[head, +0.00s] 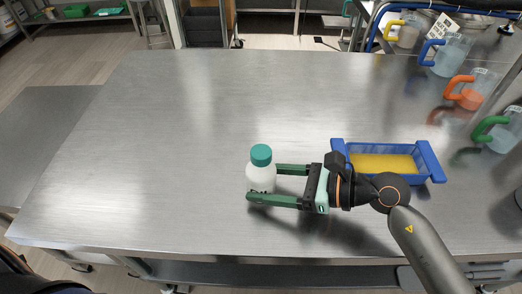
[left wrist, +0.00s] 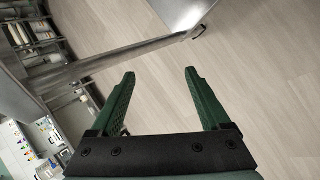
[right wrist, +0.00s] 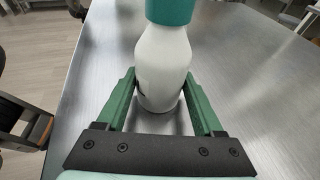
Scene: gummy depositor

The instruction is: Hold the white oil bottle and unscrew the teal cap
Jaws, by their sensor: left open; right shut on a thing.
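The white oil bottle (head: 261,178) stands upright on the steel table, with its teal cap (head: 261,155) on top. My right gripper (head: 262,183) reaches in from the right and is shut on the bottle's body, one finger on each side. In the right wrist view the white bottle (right wrist: 163,62) sits between the green fingers, and the teal cap (right wrist: 170,10) is cut off by the top edge. My left gripper (left wrist: 158,75) is open and empty in the left wrist view, over the floor beside a table edge. It does not show in the head view.
A blue tray with yellow contents (head: 430,160) stands right of the bottle, behind my right arm. Several jugs with coloured handles, such as a blue-handled jug (head: 450,55), stand along the right edge. The table's left and middle (head: 170,130) are clear.

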